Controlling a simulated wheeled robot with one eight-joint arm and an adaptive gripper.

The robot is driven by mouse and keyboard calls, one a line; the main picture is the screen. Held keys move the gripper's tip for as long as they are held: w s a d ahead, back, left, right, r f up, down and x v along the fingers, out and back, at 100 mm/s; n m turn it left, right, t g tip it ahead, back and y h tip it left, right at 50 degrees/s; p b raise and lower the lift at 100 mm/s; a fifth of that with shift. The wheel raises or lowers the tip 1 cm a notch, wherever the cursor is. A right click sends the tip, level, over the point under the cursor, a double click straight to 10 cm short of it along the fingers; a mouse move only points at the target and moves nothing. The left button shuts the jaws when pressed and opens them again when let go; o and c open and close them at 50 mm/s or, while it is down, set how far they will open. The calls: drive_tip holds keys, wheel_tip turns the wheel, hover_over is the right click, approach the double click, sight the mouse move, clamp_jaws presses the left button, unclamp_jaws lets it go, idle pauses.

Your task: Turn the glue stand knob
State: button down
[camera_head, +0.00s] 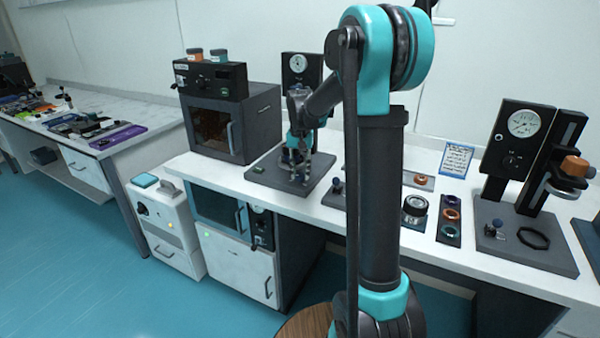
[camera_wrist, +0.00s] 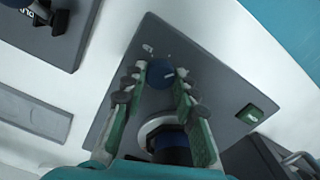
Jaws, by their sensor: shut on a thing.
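The glue stand (camera_head: 298,65) with its round gauge stands in the back middle of the bench in the head view. Its grey base plate (camera_head: 262,174) extends toward the bench's front edge. My gripper (camera_head: 300,170) points down over this plate. In the wrist view, a round blue knob (camera_wrist: 160,73) sits between the fingertips of my gripper (camera_wrist: 158,80), which are shut on it. The knob is hidden behind the fingers in the head view. A green switch (camera_wrist: 249,114) shows on the plate to the right. A dark blue round part with a pale ring (camera_wrist: 155,126) lies nearer the wrist.
A dark oven (camera_head: 230,120) carrying a control box (camera_head: 211,80) stands left of the stand. Another gauge stand (camera_head: 522,135) is at the right.

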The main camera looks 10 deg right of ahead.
sight(300, 174)
drive_tip(key=shift+m, duration=2.2)
drive_tip(key=c, duration=1.2)
unclamp_jaws()
wheel_tip(300, 174, up, 12)
